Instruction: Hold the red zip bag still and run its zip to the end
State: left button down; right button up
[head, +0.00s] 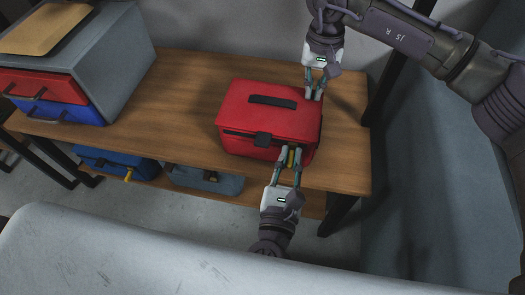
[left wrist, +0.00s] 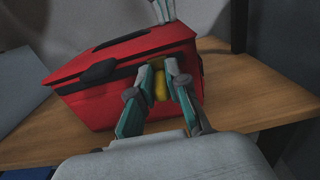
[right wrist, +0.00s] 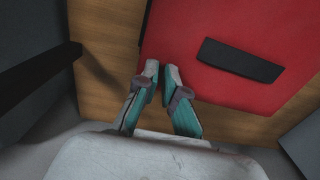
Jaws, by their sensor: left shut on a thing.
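The red zip bag (head: 262,118) stands on the wooden table, with a black handle strip (head: 272,101) on its lid and a dark flap (head: 263,139) at its front. My left gripper (head: 291,157) is shut on a yellow zip pull at the bag's front right; the yellow pull (left wrist: 160,84) shows between its fingers in the left wrist view. My right gripper (head: 314,93) points down at the bag's far right corner. Its fingertips (right wrist: 161,70) are close together at the bag's edge; whether they pinch it is hidden.
A grey cabinet (head: 110,62) with red and blue drawers stands at the table's left, with a tan board (head: 48,27) on top. A blue case (head: 112,162) and a grey-blue case (head: 205,179) sit on the lower shelf. The wooden tabletop (head: 185,85) is clear left of the bag.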

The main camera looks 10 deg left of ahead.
pick_arm(q)
jog(key=shift+d+f, duration=0.1)
jog(key=shift+d, duration=0.9)
pick_arm(e)
jog(key=shift+s+f, duration=0.2)
jog(key=shift+f, duration=0.15)
jog(key=shift+a, duration=0.1)
pick_arm(q)
jog(key=c, duration=1.1)
grip_release()
jog(key=s, duration=1.2)
jog(key=shift+s+a, duration=0.1)
jog(key=shift+a, duration=0.05)
pick_arm(e)
jog(key=shift+w+r, duration=0.1)
